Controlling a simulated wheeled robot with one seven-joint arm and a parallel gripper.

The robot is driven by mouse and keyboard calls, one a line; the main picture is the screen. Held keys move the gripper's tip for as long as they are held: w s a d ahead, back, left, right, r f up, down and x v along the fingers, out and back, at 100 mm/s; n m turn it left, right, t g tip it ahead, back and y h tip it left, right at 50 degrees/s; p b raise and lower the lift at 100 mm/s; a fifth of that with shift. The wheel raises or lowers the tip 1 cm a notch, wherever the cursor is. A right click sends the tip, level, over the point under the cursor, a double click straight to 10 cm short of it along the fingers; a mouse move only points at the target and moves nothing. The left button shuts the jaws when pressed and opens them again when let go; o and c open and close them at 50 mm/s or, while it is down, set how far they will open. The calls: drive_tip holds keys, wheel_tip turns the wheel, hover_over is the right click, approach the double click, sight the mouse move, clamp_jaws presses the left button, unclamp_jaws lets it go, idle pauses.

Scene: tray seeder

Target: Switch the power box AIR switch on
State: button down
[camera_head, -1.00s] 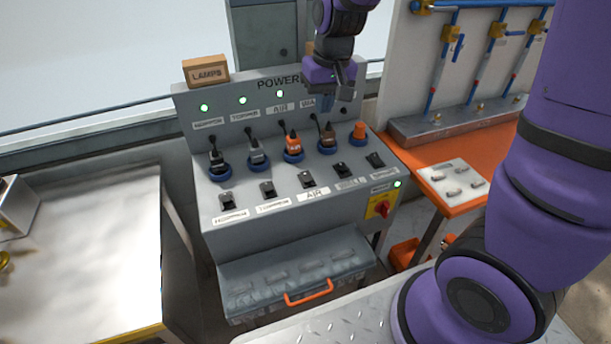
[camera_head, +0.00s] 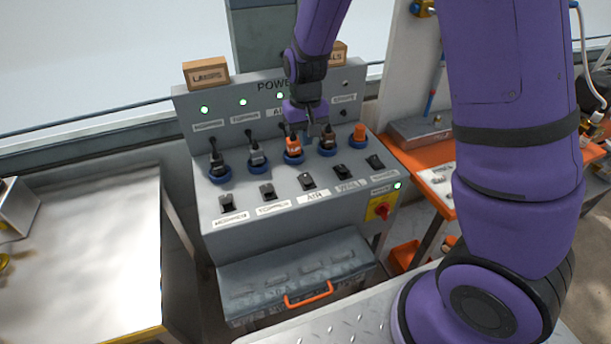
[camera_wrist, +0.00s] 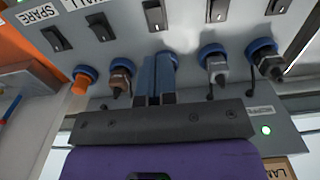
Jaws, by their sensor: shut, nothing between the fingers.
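The grey power box (camera_head: 218,185) stands in the middle of the head view. Its black AIR switch (camera_head: 307,181) is third in the front row, above the AIR label (camera_head: 313,197). It also shows in the wrist view (camera_wrist: 154,14), at the top. I cannot tell its position. My gripper (camera_head: 312,138) is shut and empty, fingers together, pointing down beside the orange AIR plug (camera_head: 293,147), behind the switch row and apart from the AIR switch. In the wrist view my blue fingers (camera_wrist: 155,65) hide the AIR plug.
Neighbouring switches are TOPPER (camera_head: 267,191) and WALL (camera_head: 341,171). Several corded plugs stand behind them, including the brown one (camera_head: 328,138). The AIR lamp (camera_head: 280,96) glows green. A red knob (camera_head: 382,210) is at front right. A grey case (camera_head: 290,270) sits below.

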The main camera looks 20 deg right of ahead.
sight(306, 184)
wheel_tip(306, 184, down, 14)
idle(0.6)
drive_tip(key=shift+f, duration=0.1)
drive_tip(key=shift+s+f, duration=0.15)
drive_tip(key=shift+s, duration=0.05)
idle(0.4)
drive_tip(key=shift+w+r, duration=0.1)
drive_tip(key=shift+r, duration=0.65)
drive_tip(key=shift+r, duration=0.1)
